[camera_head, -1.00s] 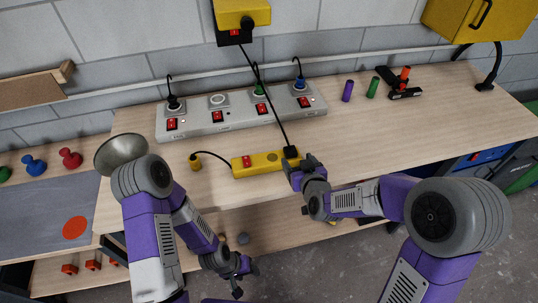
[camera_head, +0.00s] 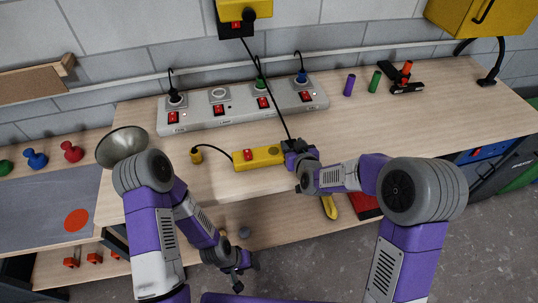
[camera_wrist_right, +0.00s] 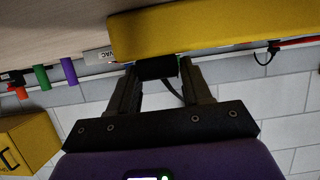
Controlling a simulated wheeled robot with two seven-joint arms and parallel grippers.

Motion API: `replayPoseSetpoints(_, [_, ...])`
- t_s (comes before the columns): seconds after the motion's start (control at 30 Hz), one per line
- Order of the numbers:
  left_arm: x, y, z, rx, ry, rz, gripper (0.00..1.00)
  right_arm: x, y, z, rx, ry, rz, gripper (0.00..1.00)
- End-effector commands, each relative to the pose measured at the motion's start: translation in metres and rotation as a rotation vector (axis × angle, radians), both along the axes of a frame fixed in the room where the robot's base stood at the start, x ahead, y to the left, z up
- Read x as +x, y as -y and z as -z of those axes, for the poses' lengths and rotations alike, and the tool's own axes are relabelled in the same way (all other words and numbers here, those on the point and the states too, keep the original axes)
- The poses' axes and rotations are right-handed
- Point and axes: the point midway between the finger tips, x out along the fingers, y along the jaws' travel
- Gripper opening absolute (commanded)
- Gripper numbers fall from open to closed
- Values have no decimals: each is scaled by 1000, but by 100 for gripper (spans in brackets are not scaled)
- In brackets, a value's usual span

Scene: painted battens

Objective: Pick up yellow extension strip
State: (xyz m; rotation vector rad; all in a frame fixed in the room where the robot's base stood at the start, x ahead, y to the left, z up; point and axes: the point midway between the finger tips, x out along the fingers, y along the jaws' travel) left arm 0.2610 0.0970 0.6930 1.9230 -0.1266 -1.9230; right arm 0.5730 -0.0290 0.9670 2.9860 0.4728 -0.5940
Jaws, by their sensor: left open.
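The yellow extension strip (camera_head: 259,158) lies on the wooden bench with a red switch on it. It also fills the top of the right wrist view (camera_wrist_right: 215,30). A black plug sits in its right end, with a cord running up from it. My right gripper (camera_head: 292,152) is at that right end. In the right wrist view its fingers (camera_wrist_right: 158,75) stand apart with the black plug (camera_wrist_right: 157,67) between them; whether they press on it is unclear. My left gripper (camera_head: 238,280) hangs open and empty below the bench's front edge.
A grey power strip (camera_head: 240,110) with several plugs stands behind the yellow one. A yellow wall box (camera_head: 245,8) holds the cord's upper end. A small yellow plug (camera_head: 196,157) and a metal bowl (camera_head: 122,146) are to the left. Purple (camera_head: 349,85) and green (camera_head: 374,82) cylinders stand right.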

Motion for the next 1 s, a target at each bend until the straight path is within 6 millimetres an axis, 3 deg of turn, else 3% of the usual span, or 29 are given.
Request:
replayPoseSetpoints(0.03, [0, 0, 0, 0, 0, 0, 55, 0, 0, 0, 0, 0, 0, 40])
replayPoseSetpoints(0.27, [0, 0, 0, 0, 0, 0, 55, 0, 0, 0, 0, 0, 0, 5])
replayPoseSetpoints(0.57, [0, 0, -2, 0, 0, 0, 55, 0, 0, -8, 2, 5, 0, 4])
replayPoseSetpoints(1.0, [0, 0, -22, 0, 0, 0, 55, 0, -1, -88, 2, 7, 0, 4])
